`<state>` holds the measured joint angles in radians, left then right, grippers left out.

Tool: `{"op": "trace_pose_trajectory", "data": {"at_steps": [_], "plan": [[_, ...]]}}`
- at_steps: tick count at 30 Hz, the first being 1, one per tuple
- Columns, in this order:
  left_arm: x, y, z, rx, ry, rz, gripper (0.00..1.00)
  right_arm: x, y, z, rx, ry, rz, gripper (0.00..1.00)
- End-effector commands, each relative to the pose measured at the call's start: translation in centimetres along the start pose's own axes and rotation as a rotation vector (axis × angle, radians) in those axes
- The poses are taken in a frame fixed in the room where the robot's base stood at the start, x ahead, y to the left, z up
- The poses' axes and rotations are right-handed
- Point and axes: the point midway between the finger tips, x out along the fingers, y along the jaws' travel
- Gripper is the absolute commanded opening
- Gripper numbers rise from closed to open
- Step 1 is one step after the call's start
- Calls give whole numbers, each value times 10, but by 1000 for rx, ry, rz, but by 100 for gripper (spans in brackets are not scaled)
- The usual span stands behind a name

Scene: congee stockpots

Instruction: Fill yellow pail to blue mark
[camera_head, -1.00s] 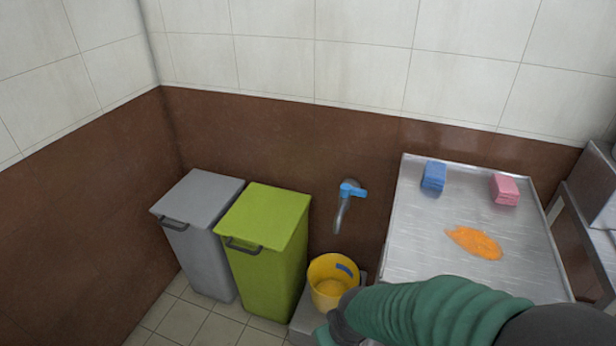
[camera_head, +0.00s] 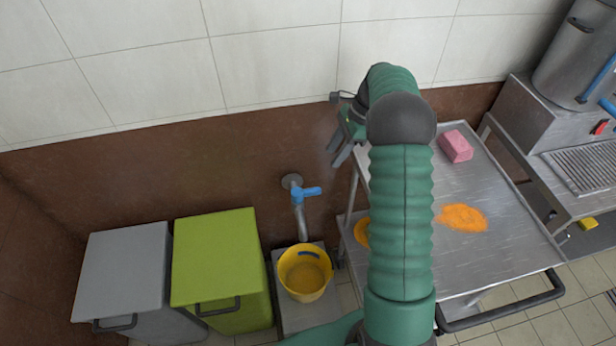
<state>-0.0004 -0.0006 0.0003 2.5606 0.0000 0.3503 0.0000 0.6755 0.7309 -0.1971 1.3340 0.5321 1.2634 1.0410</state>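The yellow pail (camera_head: 291,284) stands upright on a low grey stand (camera_head: 292,315) under the wall tap. The blue mark (camera_head: 309,254) is on the far inside wall of the pail, near the rim. I cannot tell the water level inside. The tap's grey spout (camera_head: 302,222) points down above the pail's far rim, and its blue lever (camera_head: 307,192) points right. I see no clear stream. My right gripper (camera_head: 335,156) is up and right of the tap, against the wall, with its fingers apart and nothing between them. My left gripper is not in view.
A green bin (camera_head: 215,262) and a grey bin (camera_head: 122,272) stand left of the pail. A steel trolley (camera_head: 505,235) on the right holds a pink sponge block (camera_head: 456,146) and an orange spill (camera_head: 462,217). A yellow thing (camera_head: 361,232) is partly hidden by my arm. A stockpot (camera_head: 575,60) stands back right.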

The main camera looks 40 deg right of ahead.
Motion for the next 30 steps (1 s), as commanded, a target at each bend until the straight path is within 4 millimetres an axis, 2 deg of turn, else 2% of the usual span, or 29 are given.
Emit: {"op": "trace_pose_trajectory", "data": {"at_steps": [9, 16, 21, 30], "plan": [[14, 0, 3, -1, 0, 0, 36, 86, -3, -5, -3, -3, 11, 40], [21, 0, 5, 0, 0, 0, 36, 140, -2, -2, -6, -1, 9, 40], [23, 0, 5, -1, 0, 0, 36, 160, -2, 1, -7, 1, 4, 40], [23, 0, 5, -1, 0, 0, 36, 163, -3, -2, -6, -1, 4, 40]]}}
